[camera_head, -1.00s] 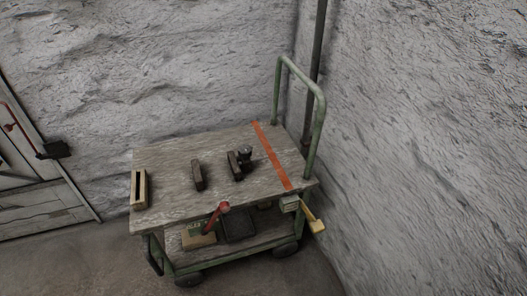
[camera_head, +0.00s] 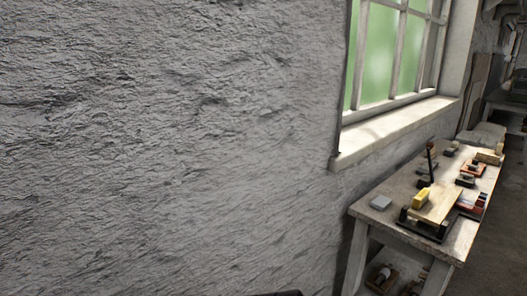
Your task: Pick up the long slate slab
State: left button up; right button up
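I cannot make out a long slate slab in the head view. Other items on the bench are too small to identify surely. Neither of my grippers can be made out. A dark shape (camera_head: 280,293) just shows at the bottom edge, and I cannot tell what it is.
A rough grey wall (camera_head: 170,140) fills the left and middle. A window (camera_head: 395,50) with a pale sill (camera_head: 395,130) is above the bench. The bench holds a yellow block (camera_head: 421,198) and several tools. Floor (camera_head: 500,240) shows at right.

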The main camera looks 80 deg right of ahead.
aim_at(424, 169)
jog(key=z, duration=3.85)
jog(key=i+l+z, duration=0.65)
jog(key=i, duration=0.25)
jog(key=i+l+z, duration=0.35)
jog(key=i, duration=0.15)
jog(key=i+z, duration=0.35)
jog(key=i, duration=0.2)
jog(key=i+l+u, duration=0.1)
jog(key=i+u, duration=0.35)
jog(key=i+l+u, duration=0.25)
jog(key=i+u, duration=0.25)
jog(key=i+l+u, duration=0.45)
jog(key=k+j, duration=0.05)
jog(key=k, duration=0.05)
